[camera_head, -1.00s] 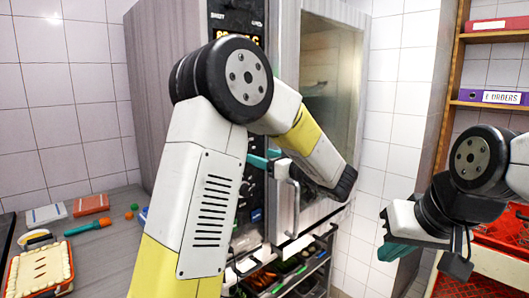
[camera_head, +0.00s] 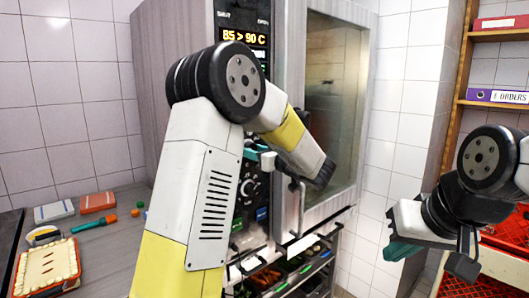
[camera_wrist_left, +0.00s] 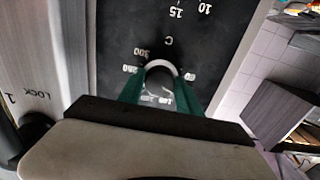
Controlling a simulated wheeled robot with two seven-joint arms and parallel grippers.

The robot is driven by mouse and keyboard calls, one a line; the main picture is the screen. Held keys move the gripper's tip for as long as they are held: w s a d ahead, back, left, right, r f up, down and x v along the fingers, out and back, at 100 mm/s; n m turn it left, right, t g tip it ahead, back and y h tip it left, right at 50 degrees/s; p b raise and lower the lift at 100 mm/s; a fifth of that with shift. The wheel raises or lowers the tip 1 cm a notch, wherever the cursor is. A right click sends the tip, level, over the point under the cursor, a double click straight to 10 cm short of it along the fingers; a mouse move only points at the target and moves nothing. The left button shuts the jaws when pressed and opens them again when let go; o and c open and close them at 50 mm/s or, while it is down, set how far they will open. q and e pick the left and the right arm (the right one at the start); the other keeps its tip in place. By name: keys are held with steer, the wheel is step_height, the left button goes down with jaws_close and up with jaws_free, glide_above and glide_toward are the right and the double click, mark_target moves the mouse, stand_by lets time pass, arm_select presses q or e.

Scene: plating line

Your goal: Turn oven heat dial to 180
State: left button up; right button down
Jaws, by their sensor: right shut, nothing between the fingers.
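The oven (camera_head: 170,95) stands in the middle of the head view, and its display (camera_head: 243,38) reads 85 > 90 C. In the left wrist view the heat dial (camera_wrist_left: 161,68) shows as a pale rim in a ring of numbers with a C, seen upside down. The teal fingers of my left gripper (camera_wrist_left: 161,90) lie on both sides of the dial and appear shut on it. In the head view my left gripper (camera_head: 257,152) is at the control panel and the dial is mostly hidden. My right gripper (camera_head: 400,250) is shut and empty at the right.
A second knob (camera_head: 250,188) sits below on the panel. The glass door (camera_head: 330,100) has a vertical handle (camera_head: 300,205) close to my left arm. A rack of trays (camera_head: 285,275) is underneath. A counter (camera_head: 110,255) at left holds a pie (camera_head: 48,268). Red crates (camera_head: 495,270) stand at right.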

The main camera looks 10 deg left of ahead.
arm_select(q)
jaws_close()
steer(key=shift+m, duration=0.3)
steer(key=m, duration=1.6)
steer(key=shift+s, duration=0.1)
steer(key=shift+m, duration=0.3)
steer(key=o, duration=1)
jaws_free()
steer(key=shift+c, duration=0.2)
